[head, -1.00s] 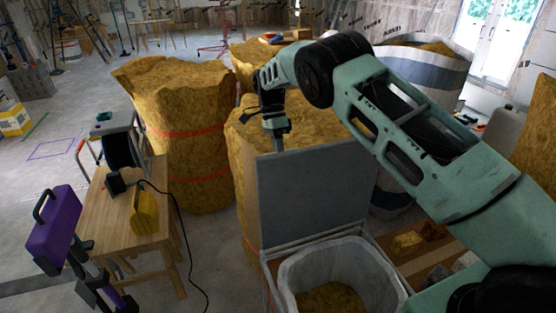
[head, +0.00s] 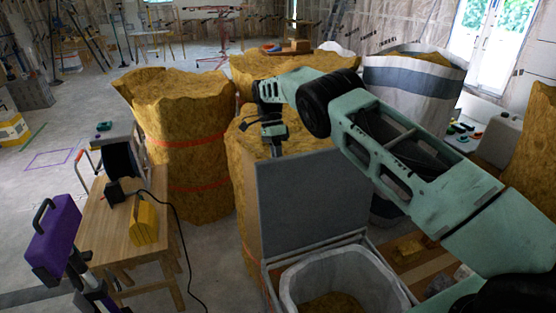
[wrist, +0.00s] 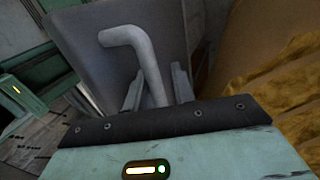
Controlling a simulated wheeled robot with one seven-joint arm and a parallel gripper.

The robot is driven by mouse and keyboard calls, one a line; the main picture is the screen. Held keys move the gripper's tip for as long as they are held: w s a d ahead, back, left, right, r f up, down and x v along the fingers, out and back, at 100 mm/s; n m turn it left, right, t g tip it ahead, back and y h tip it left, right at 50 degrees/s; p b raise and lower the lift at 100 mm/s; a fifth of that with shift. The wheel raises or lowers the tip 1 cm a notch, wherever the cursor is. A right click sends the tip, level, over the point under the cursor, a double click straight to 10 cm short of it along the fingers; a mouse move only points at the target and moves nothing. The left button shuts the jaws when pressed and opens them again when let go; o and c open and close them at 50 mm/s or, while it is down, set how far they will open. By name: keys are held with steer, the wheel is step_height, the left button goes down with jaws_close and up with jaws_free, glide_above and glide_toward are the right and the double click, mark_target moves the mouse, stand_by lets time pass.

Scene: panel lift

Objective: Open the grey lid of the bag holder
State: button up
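The grey lid (head: 310,200) of the bag holder stands upright at the back of its frame (head: 268,278). The holder's opening shows a pale liner bag (head: 365,262) with brown material inside. In the wrist view, the lid (wrist: 85,50) carries a bent grey handle (wrist: 148,62). My gripper's two fingers (wrist: 157,88) appear apart, one on each side of the handle; firm contact is not clear.
Tall brown insulation bales (head: 185,140) stand behind and left of the holder. A wooden table (head: 125,215) with a yellow object (head: 144,222) and a trailing cable is at left. A large white-and-grey bag (head: 412,85) stands behind my arm. Open floor lies at far left.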

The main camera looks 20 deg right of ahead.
steer(key=shift+o, duration=0.9)
steer(key=shift+w+f, duration=0.15)
steer(key=shift+f, duration=0.2)
step_height(320, 180, up, 10)
steer(key=b, duration=0.2)
steer(key=shift+r, duration=0.2)
steer(key=shift+a+r+b, duration=0.1)
steer(key=shift+b, duration=0.2)
steer(key=s+a+r+n+t+y+b, duration=0.1)
steer(key=s+a+r+n, duration=0.1)
steer(key=s+a+n, duration=0.6)
steer(key=s+a+r+n+t+y+b, duration=0.15)
steer(key=s+a+n, duration=0.4)
steer(key=s, duration=0.55)
steer(key=s+d+f+n+t, duration=0.1)
steer(key=s+n, duration=0.3)
steer(key=s, duration=0.4)
steer(key=s+f+n+h, duration=0.1)
steer(key=s+f+n, duration=0.2)
steer(key=s, duration=0.5)
steer(key=s+d+f+n+t+h, duration=0.1)
steer(key=s+f+n, duration=0.1)
steer(key=s+n, duration=0.3)
steer(key=s, duration=0.4)
steer(key=shift+d+t, duration=0.3)
steer(key=shift+t, duration=0.05)
